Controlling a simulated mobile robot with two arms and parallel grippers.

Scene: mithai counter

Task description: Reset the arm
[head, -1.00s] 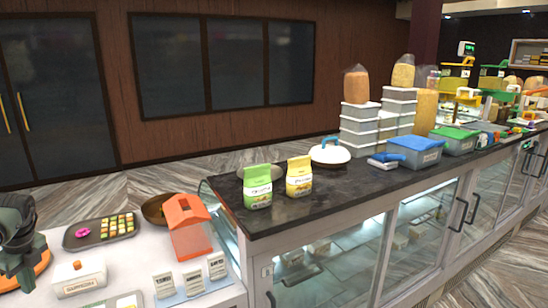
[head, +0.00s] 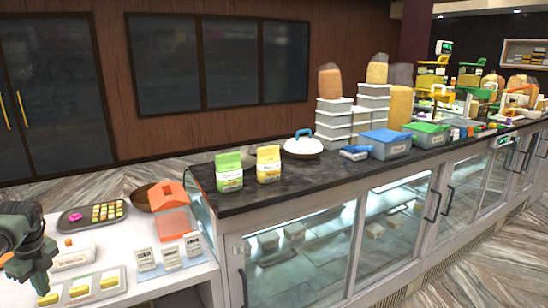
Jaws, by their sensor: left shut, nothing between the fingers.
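My left gripper (head: 40,285) is at the lower left of the head view, pointing down above the white side counter. It is shut and empty, close to the left end of a tray with yellow blocks (head: 92,288). My right gripper is not in view.
On the white counter (head: 140,285) are a dark sweets tray (head: 75,228), an orange-lidded box (head: 172,212), a brown bowl (head: 140,199) and several small cards (head: 170,258). The dark countertop (head: 330,178) holds two packets (head: 229,172), a white lidded pot (head: 303,147) and stacked containers (head: 335,120). Glass cases stand below.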

